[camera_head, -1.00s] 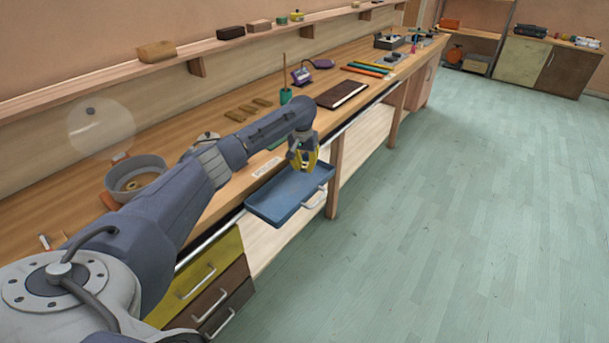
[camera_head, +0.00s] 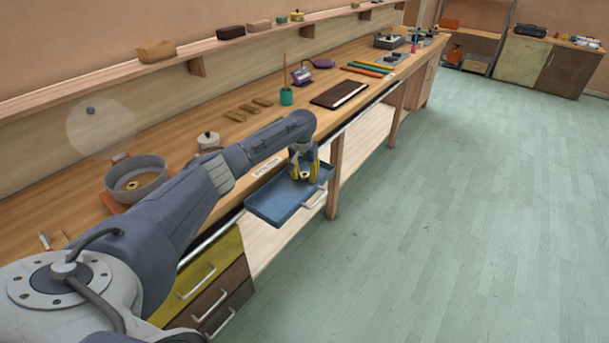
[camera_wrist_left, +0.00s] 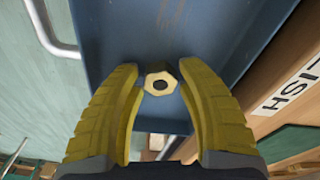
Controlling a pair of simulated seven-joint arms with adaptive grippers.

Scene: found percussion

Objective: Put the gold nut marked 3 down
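The gold nut (camera_head: 303,175) is a small hexagonal ring with a dark hole, in the blue tray (camera_head: 265,209). In the left wrist view the nut (camera_wrist_left: 160,83) lies between the yellow fingers, with the tray floor (camera_wrist_left: 150,45) behind it. No number can be read on it. My left gripper (camera_head: 304,168) is over the tray with its fingers spread on either side of the nut. In the wrist view this gripper (camera_wrist_left: 160,72) looks open, with narrow gaps beside the nut. My right gripper is in no view.
A label (camera_head: 266,168) is on the bench edge. The floor right of the tray is clear.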

